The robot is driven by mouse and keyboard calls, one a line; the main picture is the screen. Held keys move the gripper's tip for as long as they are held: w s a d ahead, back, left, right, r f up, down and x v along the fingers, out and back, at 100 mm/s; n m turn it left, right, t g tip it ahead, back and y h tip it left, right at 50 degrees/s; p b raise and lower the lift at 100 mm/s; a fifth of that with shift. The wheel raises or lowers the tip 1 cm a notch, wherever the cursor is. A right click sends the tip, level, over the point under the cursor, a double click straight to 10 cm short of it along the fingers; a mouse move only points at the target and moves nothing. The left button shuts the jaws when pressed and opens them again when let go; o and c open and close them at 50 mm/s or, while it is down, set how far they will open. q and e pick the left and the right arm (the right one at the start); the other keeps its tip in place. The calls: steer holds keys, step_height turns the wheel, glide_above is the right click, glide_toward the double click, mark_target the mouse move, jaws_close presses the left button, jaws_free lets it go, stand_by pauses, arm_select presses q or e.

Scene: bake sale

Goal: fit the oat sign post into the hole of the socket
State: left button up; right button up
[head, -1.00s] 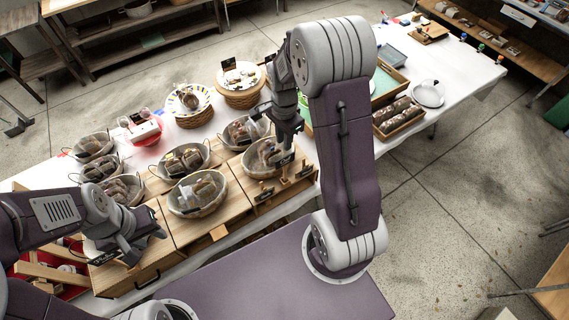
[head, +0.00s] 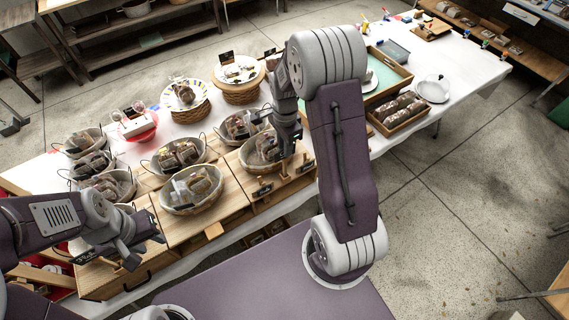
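My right gripper (head: 287,150) points down over the front right basket (head: 247,155) on the table. Small dark signs and light wooden pieces stand close by its tips, including a wooden post (head: 285,172) just below. I cannot tell which piece is the oat sign post, which is the socket, or whether the fingers hold anything; the hole is not discernible. A dark sign (head: 306,164) stands just right of the gripper and another dark sign (head: 262,190) to the left, at the wooden front edge. My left gripper (head: 147,249) is open and appears empty at the table's front left.
Several baskets of wrapped baked goods, such as one (head: 178,211) in the middle, crowd the wooden display boards. Plates on wicker stands (head: 241,92) are behind. A wooden tray of loaves (head: 381,129) lies right of my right arm.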

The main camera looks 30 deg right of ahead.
jaws_close()
steer(key=shift+r, duration=0.1)
steer(key=shift+r+p, duration=2.6)
steer(key=shift+r, duration=0.15)
